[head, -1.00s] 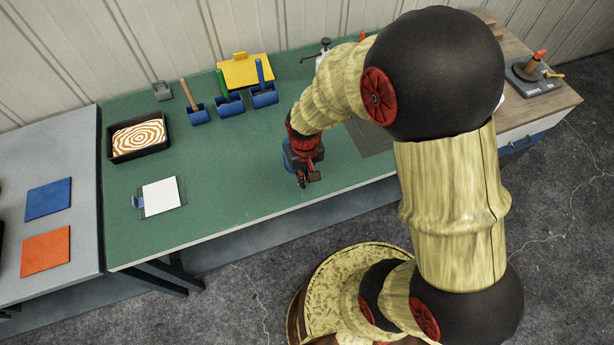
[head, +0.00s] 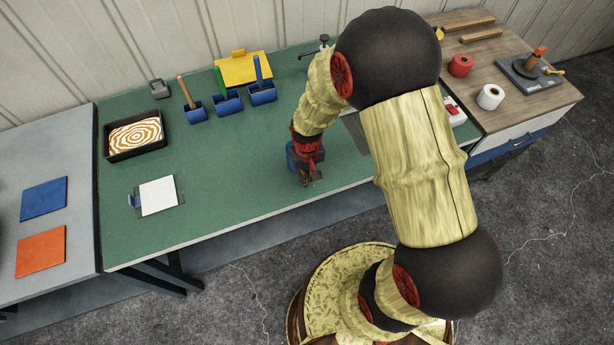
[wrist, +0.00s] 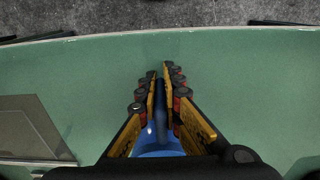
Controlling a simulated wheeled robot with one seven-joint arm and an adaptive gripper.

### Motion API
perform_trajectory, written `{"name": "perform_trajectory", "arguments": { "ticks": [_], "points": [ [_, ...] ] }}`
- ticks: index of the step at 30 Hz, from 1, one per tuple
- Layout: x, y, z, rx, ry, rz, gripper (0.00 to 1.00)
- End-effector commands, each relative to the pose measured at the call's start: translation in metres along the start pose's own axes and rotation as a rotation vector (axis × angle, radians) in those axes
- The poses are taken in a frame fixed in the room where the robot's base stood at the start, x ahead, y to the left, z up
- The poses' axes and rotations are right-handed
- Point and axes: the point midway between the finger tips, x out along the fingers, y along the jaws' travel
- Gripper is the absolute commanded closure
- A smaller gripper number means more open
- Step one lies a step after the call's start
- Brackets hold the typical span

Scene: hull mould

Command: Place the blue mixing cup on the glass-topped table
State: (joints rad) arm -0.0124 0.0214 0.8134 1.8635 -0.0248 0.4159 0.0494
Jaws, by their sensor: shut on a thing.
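My gripper (head: 310,178) is over the green-topped table (head: 235,170), near its front edge. It is shut on a blue thing, which I take to be the blue mixing cup (head: 292,156). In the wrist view the blue cup (wrist: 158,146) shows only in part, low between the fingers of my gripper (wrist: 159,78). The fingers and wrist hide most of it. I cannot tell whether it touches the tabletop. The green top (wrist: 230,85) is smooth with a pale edge, and I cannot tell if it is glass.
A black tray (head: 110,153) with a swirled pattern, a white sheet (head: 158,196) and blue bins (head: 197,116) stand left and behind. A grey panel (wrist: 28,130) lies beside my gripper. A wooden bench (head: 530,95) holds rolls at right. The middle-left green top is clear.

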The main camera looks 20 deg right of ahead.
Motion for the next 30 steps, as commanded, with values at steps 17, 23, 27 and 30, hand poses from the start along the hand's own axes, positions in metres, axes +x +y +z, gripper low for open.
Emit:
{"name": "perform_trajectory", "arguments": {
  "ticks": [17, 23, 27, 30],
  "points": [
    [0.002, 0.0, 0.0, 0.0, 0.0, 0.0, 0.75],
    [-0.002, 0.0, 0.0, 0.0, 0.0, 0.0, 0.75],
    [-0.019, 0.0, -0.001, 0.0, 0.004, 0.0, 0.75],
    [-0.04, 0.0, -0.002, 0.001, 0.005, 0.0, 0.75]
  ]
}}
